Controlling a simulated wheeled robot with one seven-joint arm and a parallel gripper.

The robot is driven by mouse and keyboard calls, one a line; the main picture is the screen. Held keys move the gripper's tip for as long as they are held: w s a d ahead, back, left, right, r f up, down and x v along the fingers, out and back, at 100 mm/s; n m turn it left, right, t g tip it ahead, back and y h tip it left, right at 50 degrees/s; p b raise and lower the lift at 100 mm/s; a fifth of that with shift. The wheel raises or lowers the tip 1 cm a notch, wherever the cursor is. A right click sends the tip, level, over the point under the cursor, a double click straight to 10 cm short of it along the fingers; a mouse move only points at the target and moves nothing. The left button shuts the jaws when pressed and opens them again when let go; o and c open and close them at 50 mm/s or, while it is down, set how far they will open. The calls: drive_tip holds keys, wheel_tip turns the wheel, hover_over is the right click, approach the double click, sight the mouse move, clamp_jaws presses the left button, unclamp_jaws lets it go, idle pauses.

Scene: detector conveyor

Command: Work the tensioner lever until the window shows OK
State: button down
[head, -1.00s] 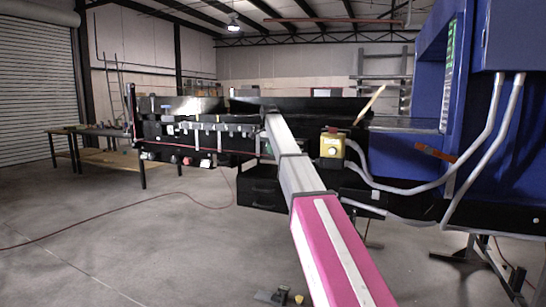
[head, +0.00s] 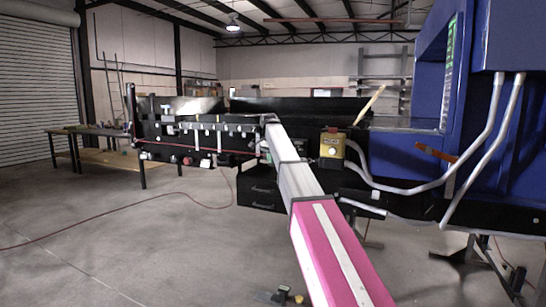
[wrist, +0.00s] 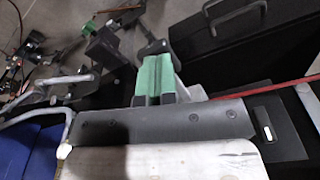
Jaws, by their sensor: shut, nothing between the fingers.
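My gripper (wrist: 154,98) shows in the wrist view as two green-padded fingers with dark tips, shut and empty, just above a dark grey bolted side rail (wrist: 165,124). In the head view my arm's end hides it against the black conveyor frame. Right of the rail is a black plate with a small pale slot (wrist: 267,132), perhaps the window; I can read no text in it. A pale bar (wrist: 308,97) stands at the right edge. I cannot tell for sure which part is the tensioner lever, nor whether my gripper touches it.
An off-white surface (wrist: 160,163) lies along the rail. A black drawer unit (head: 262,188) is under the conveyor. A yellow control box (head: 332,146), grey conduits (head: 492,125) and a blue machine housing (head: 400,145) stand to the right.

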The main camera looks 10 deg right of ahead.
drive_tip(key=shift+a, duration=0.1)
drive_tip(key=shift+s+a+r, duration=0.25)
drive_tip(key=shift+s+a, duration=0.25)
drive_tip(key=shift+a, duration=0.05)
drive_tip(key=shift+s+a+r, duration=0.25)
drive_tip(key=shift+s+a, duration=0.25)
drive_tip(key=shift+a, duration=0.05)
wheel_tip(320, 180, up, 11)
drive_tip(key=shift+s+a, duration=0.35)
drive_tip(key=shift+a, duration=0.05)
drive_tip(key=shift+f, duration=0.1)
idle(0.3)
